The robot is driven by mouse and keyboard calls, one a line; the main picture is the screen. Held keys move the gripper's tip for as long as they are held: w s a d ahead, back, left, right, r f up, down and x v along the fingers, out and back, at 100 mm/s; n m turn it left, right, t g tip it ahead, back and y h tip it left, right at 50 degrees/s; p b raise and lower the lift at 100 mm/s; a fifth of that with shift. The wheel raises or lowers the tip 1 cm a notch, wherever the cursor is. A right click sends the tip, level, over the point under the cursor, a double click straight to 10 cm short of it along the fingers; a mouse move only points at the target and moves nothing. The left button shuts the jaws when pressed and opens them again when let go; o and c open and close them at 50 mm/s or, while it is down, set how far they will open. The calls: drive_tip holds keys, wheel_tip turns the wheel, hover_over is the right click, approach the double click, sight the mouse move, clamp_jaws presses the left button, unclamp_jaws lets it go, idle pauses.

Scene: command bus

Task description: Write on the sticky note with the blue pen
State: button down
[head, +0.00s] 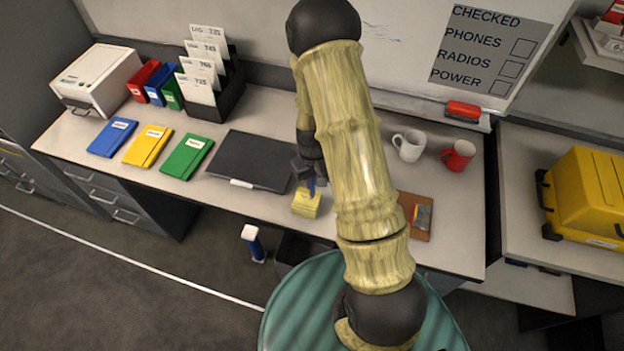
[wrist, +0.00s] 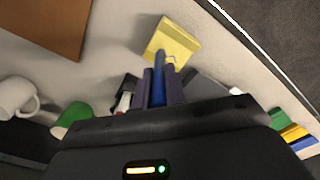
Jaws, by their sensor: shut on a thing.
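The yellow sticky note pad (head: 305,205) lies near the front edge of the desk, just right of the dark laptop. It also shows in the wrist view (wrist: 180,40). My gripper (head: 308,176) is above the pad, shut on the blue pen (head: 311,188). In the wrist view the pen (wrist: 159,62) sticks out between the two fingers of my gripper (wrist: 160,88), its end overlapping the near edge of the pad. I cannot tell whether the tip touches the paper. Any writing on the pad is too small to make out.
The closed dark laptop (head: 245,160) lies left of the pad. A brown board (head: 417,226) lies to the right, with a white mug (head: 409,146) and a red mug (head: 458,156) behind. Blue, yellow and green folders (head: 187,156) lie further left. My arm hides part of the desk.

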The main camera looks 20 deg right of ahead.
drive_tip(key=shift+d, duration=0.4)
idle(0.3)
wheel_tip(320, 180, up, 6)
drive_tip(key=p, duration=0.4)
drive_tip(key=shift+r+p, duration=0.25)
drive_tip(key=shift+p, duration=0.15)
idle(0.7)
